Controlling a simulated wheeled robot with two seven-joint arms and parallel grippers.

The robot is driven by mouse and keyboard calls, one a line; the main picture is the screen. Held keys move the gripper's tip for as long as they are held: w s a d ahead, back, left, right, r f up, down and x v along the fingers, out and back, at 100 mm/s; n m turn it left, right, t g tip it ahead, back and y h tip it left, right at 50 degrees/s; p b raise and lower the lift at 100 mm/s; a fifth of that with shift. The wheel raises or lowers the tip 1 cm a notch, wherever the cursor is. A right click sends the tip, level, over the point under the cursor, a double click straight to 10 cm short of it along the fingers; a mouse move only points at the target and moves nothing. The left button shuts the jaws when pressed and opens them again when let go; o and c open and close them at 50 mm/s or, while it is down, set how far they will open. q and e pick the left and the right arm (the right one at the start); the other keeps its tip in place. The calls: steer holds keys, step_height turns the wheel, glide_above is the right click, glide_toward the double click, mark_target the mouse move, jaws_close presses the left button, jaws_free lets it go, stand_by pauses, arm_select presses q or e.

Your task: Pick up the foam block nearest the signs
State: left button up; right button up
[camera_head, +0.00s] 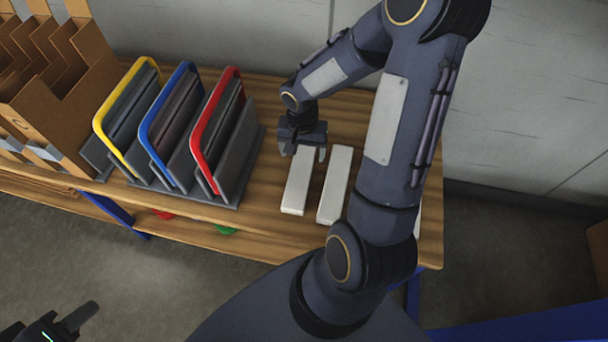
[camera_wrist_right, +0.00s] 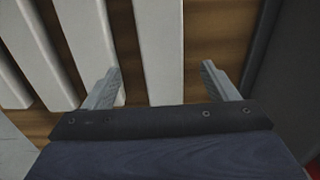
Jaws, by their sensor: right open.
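Several white foam blocks lie side by side on the wooden bench. The block nearest the signs (camera_head: 297,190) is the leftmost in the head view. My right gripper (camera_head: 304,150) is open above its far end. In the right wrist view this block (camera_wrist_right: 159,45) runs between the two open fingers (camera_wrist_right: 160,75), with a gap on each side. The left finger there overlaps the neighbouring block (camera_wrist_right: 85,35), which in the head view (camera_head: 335,185) lies just to the right. My left gripper (camera_head: 55,328) is at the bottom left, partly cut off, away from the bench.
Signs with yellow (camera_head: 99,125), blue (camera_head: 147,135) and red (camera_head: 200,140) frames stand in a grey rack left of the blocks. A brown slotted holder (camera_head: 60,100) stands further left. My right arm hides part of the bench's right side. A wall is behind.

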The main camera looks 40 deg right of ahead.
mark_target(302, 166)
steer(key=f, duration=0.3)
steer(key=f+b, duration=0.1)
steer(key=f, duration=0.3)
steer(key=shift+w, duration=0.2)
steer(key=c, duration=1.1)
